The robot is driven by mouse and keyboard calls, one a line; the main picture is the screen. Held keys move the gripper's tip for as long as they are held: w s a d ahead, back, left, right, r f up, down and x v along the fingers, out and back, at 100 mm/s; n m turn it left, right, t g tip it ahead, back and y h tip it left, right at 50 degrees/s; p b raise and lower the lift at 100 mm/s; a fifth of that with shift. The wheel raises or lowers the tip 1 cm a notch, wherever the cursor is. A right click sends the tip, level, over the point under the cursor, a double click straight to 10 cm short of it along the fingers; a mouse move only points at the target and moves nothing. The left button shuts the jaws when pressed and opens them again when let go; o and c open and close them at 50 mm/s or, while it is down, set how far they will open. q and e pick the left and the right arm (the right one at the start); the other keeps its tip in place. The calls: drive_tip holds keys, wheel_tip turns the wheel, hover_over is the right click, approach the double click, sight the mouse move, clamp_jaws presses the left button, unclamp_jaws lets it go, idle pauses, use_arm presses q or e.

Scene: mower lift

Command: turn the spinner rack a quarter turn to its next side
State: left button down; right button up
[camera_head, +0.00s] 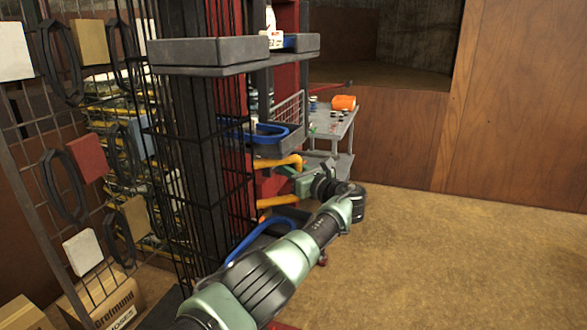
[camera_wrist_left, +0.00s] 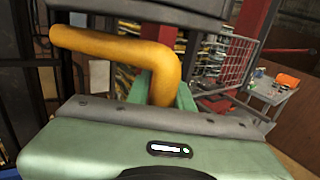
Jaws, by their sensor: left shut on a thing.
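The spinner rack (camera_head: 195,130) is a tall dark post with black wire grids, on the left of the head view. A wire side panel with black loops and coloured cards (camera_head: 87,157) faces left. My left gripper (camera_head: 296,174) is at the rack's right side, shut on a bent orange-yellow bar (camera_head: 277,162). In the left wrist view the bar (camera_wrist_left: 115,44) runs across and bends down between the green fingers (camera_wrist_left: 162,92). The bar's joint with the rack is hidden. My right gripper is not in view.
Grey trays (camera_head: 205,52) stick out from the rack above the gripper; one holds a white bottle (camera_head: 271,20). A grey cart (camera_head: 335,125) with an orange roll (camera_head: 344,102) stands behind. Cardboard boxes (camera_head: 105,297) lie at lower left. The brown floor (camera_head: 450,260) at right is clear.

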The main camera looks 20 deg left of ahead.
use_arm(q)
drive_tip(key=shift+s+a+f+g, duration=0.15)
drive_tip(key=shift+a+f, duration=0.05)
drive_tip(key=shift+a, duration=0.15)
drive_tip(key=shift+s+a+f+g, duration=0.1)
drive_tip(key=shift+a+f+g, duration=0.1)
drive_tip(key=shift+a, duration=0.15)
drive_tip(key=c, duration=1.4)
unclamp_jaws()
drive_tip(key=shift+s, duration=0.1)
drive_tip(key=shift+o, duration=0.7)
drive_tip(key=shift+s+a+r, duration=0.1)
drive_tip(key=shift+s+a, duration=0.1)
drive_tip(key=shift+a, duration=0.3)
drive_tip(key=shift+w+d+r, duration=0.1)
drive_tip(key=shift+w+d, duration=0.05)
drive_tip(key=shift+d, duration=0.1)
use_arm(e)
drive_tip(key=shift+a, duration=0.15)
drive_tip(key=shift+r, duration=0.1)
